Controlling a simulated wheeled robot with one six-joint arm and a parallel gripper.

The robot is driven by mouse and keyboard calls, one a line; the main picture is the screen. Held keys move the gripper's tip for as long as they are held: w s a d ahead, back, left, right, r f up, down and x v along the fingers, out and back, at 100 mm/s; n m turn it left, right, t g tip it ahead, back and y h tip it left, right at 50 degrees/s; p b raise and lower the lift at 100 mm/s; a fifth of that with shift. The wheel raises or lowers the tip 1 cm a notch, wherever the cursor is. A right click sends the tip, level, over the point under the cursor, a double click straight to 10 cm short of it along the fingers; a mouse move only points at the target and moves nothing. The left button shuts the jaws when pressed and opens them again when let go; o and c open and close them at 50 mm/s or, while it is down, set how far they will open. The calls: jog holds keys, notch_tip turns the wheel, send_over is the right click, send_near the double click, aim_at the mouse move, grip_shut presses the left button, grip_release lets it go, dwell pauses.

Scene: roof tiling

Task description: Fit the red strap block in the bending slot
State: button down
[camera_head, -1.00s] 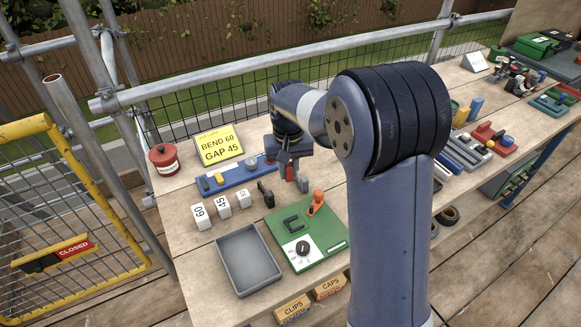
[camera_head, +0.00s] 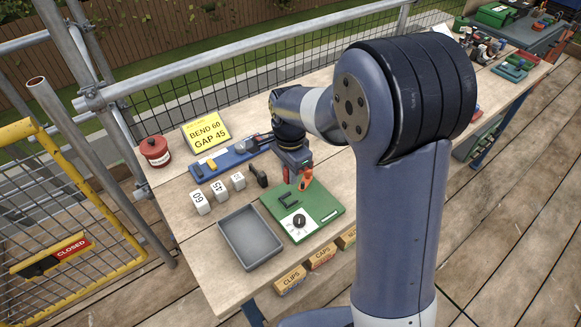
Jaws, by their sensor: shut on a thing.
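My gripper (camera_head: 292,168) points down just behind the green board (camera_head: 328,197), beside its orange lever (camera_head: 305,181). It is shut on the red strap block, which is mostly hidden by the gripper; only small red parts show around the jaws. The green board carries a dark bracket-shaped fitting (camera_head: 287,198), which may be the bending slot, and a white plate with a black dial (camera_head: 299,221). I cannot tell whether the block touches the board. A yellow sign (camera_head: 206,131) reads BEND 60, GAP 45.
White blocks marked 60 (camera_head: 199,202) and 45 (camera_head: 218,190), plus a third, stand left of a dark upright piece (camera_head: 258,176). A blue rack (camera_head: 222,168) lies behind them. A grey tray (camera_head: 250,237) sits left of the board. A red tin (camera_head: 155,151) stands farther back.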

aim_at(290, 201)
jog(key=shift+f+b, duration=2.85)
jog(key=shift+f, duration=1)
jog(key=shift+s+d+f+b, duration=0.15)
jog(key=shift+f+b, duration=0.1)
jog(key=shift+f, duration=0.2)
jog(key=shift+s+a+f+b, duration=0.1)
jog(key=shift+f+b, duration=0.1)
jog(key=shift+f, duration=0.2)
jog(key=c, duration=1.3)
grip_release()
jog(key=shift+o, duration=0.2)
jog(key=shift+w+d+r+p, duration=0.1)
jog(key=shift+w+r+p, duration=0.05)
jog(key=shift+r+p, duration=0.85)
jog(key=shift+w+r+p, duration=0.1)
jog(key=shift+r+p, duration=1.75)
jog(key=shift+r, duration=0.9)
